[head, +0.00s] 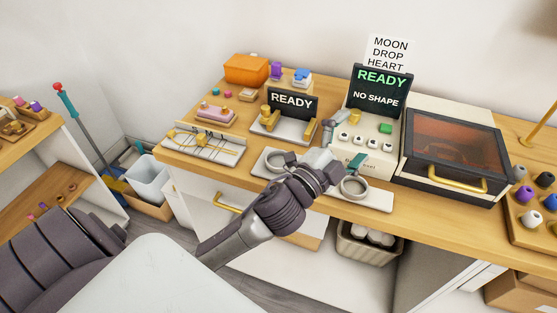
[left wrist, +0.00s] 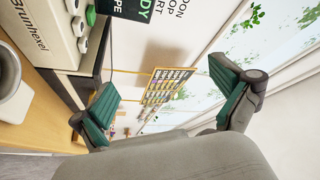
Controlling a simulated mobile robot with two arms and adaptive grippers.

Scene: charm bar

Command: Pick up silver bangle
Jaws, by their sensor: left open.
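A silver ring like a bangle (head: 354,187) lies on the right part of a white tray (head: 378,199) at the counter's front. A second silver round piece (head: 272,160) shows on the tray's left part, partly hidden by my arm. I cannot tell for certain which is the bangle. My left gripper (head: 347,140) is open and empty above the tray, near the right ring. Its green-padded fingers are spread wide in the left wrist view (left wrist: 168,95), with nothing between them. My right gripper is not in view.
A console with a "READY / NO SHAPE" screen (head: 381,88) stands just behind the gripper. An oven-like box with a gold handle (head: 455,150) is at the right.

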